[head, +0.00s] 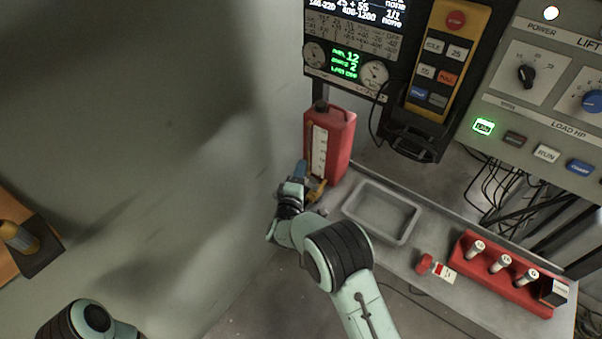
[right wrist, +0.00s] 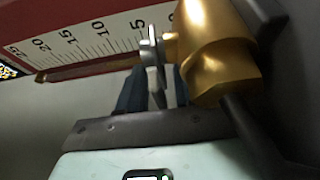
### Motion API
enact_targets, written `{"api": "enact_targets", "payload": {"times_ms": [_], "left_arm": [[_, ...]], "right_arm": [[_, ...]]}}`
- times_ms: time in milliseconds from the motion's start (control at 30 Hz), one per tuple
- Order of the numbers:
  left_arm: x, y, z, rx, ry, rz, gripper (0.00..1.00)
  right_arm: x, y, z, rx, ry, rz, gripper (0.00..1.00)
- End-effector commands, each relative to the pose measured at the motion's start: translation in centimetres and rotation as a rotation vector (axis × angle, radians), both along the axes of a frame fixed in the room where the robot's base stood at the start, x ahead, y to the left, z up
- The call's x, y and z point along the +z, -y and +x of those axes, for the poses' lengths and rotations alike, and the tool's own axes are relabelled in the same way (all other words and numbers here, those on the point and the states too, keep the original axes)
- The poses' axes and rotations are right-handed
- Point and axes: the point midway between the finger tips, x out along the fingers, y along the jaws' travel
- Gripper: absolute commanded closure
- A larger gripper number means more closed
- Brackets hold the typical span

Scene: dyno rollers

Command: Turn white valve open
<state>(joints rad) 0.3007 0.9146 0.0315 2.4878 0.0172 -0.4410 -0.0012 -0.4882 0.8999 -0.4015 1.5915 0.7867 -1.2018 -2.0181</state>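A red canister (head: 341,132) with a white scale strip stands at the back left end of the grey bench. It has a brass tap (head: 317,190) low on its front. In the right wrist view the brass body (right wrist: 212,50) is large at the upper right, and a thin pale grey-white valve handle (right wrist: 149,46) sticks out beside it. My right gripper (head: 299,172) is at the tap. Its blue fingers (right wrist: 156,84) stand close together on both sides of the handle and look shut on it. My left gripper is out of view; only part of that arm shows at lower left.
A shallow grey tray (head: 348,205) lies right of the canister. A red holder (head: 487,262) with several white-topped pieces is further right. A control panel (head: 545,110) and pendant (head: 446,60) hang above. A plain wall is close on the left.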

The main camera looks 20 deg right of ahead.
Motion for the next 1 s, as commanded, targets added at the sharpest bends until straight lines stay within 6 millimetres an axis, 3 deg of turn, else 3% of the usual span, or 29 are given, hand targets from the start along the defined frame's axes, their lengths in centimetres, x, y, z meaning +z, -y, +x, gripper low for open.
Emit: {"api": "enact_targets", "payload": {"times_ms": [200, 300, 567, 1000], "left_arm": [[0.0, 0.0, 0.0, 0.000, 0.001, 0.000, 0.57], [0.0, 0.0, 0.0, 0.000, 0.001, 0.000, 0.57], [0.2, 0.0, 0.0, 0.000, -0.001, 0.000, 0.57], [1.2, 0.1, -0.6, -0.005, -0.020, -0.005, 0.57]], "right_arm": [[0.0, 0.0, 0.0, 0.000, 0.000, 0.000, 0.69], [0.0, 0.0, 0.0, 0.000, 0.000, 0.001, 1.00], [0.1, -0.1, -0.1, 0.016, 0.001, 0.000, 1.00], [0.1, -1.7, -1.2, 0.348, 0.002, -0.001, 1.00]]}}
